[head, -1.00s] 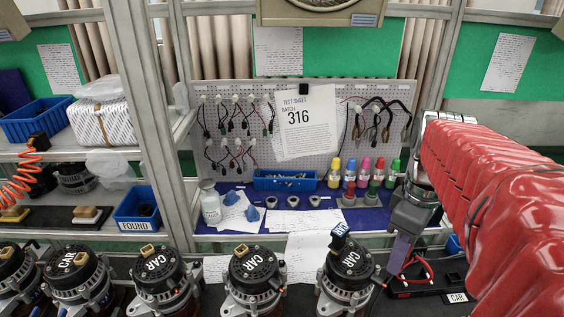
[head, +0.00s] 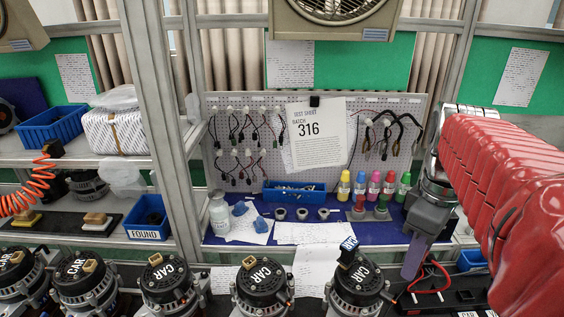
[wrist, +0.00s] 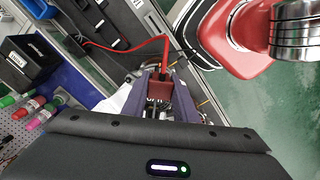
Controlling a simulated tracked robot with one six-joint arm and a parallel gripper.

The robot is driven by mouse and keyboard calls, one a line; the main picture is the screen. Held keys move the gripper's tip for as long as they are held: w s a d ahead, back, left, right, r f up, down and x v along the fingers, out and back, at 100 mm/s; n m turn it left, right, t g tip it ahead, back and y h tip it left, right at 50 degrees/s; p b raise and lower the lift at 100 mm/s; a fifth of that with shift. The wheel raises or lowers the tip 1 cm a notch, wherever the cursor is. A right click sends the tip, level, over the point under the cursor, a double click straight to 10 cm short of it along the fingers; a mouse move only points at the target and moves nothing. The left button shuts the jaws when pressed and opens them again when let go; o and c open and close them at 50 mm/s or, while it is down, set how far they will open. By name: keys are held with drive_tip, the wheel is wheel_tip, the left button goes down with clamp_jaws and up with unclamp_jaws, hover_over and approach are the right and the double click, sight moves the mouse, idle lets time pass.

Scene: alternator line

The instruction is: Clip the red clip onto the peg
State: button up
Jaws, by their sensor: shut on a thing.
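My gripper (head: 410,268) hangs at the right, beside the rightmost alternator (head: 357,288) in the head view. In the wrist view its purple jaws (wrist: 158,100) are shut on the red clip (wrist: 159,92). A red lead (wrist: 140,48) rises from the clip, bends and runs left to a dark box. The lead also shows to the right of my gripper in the head view (head: 443,272). The head view does not show the clip clearly. I cannot pick out the peg for certain in either view.
Several alternators stand in a row along the front, close to the left of my gripper. A dark tester (head: 462,298) lies to the right. Behind are coloured bottles (head: 374,187), a blue tray (head: 295,193) and a pegboard (head: 250,120) with hanging leads.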

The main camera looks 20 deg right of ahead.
drive_tip(key=shift+r, duration=1.65)
drive_tip(key=shift+f, duration=0.1)
drive_tip(key=shift+d+f, duration=0.3)
drive_tip(key=w+d+f+m, duration=0.2)
drive_tip(key=d+f+m, duration=0.2)
drive_tip(key=f, duration=0.5)
drive_tip(key=w+d+f+m, duration=0.3)
drive_tip(key=d+f+m, duration=0.2)
drive_tip(key=d+f, duration=0.3)
drive_tip(key=shift+w+d+f, duration=0.2)
drive_tip(key=shift+d+f, duration=0.15)
drive_tip(key=shift+f, duration=0.2)
drive_tip(key=shift+f, duration=0.15)
drive_tip(key=shift+f, duration=2.75)
drive_tip(key=shift+f, duration=1.2)
